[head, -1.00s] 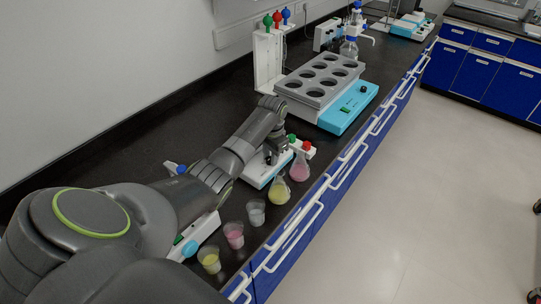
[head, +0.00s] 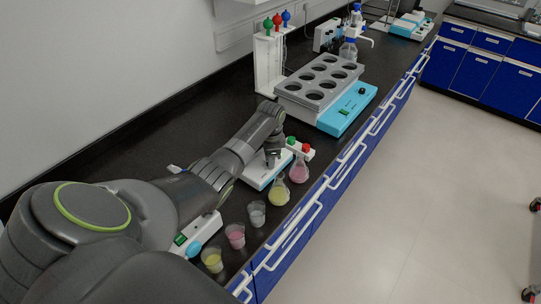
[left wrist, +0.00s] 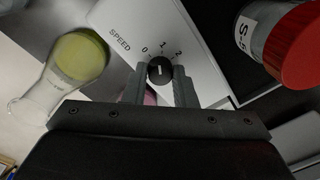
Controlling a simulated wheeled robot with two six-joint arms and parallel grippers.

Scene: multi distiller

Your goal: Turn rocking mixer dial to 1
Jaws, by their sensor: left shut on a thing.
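The rocking mixer (head: 256,181) is a low white box with a light blue base on the black bench. Its black dial (left wrist: 160,70) shows in the left wrist view, below the labels SPEED, 0, 1 and 2. A short pale mark on the dial runs roughly up and down in the picture, close to the line of the 1; its exact setting is hard to tell. My left gripper (head: 272,158) is over the mixer, with its two fingers (left wrist: 159,88) on either side of the dial, shut on it. In the head view the gripper hides the dial. My right gripper is out of view.
Flasks with yellow (head: 280,195) and pink (head: 299,172) liquid stand close beside the mixer. Several small cups (head: 236,236) line the bench's front edge. A grey block with round holes (head: 319,82) on a blue device (head: 347,109) stands behind.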

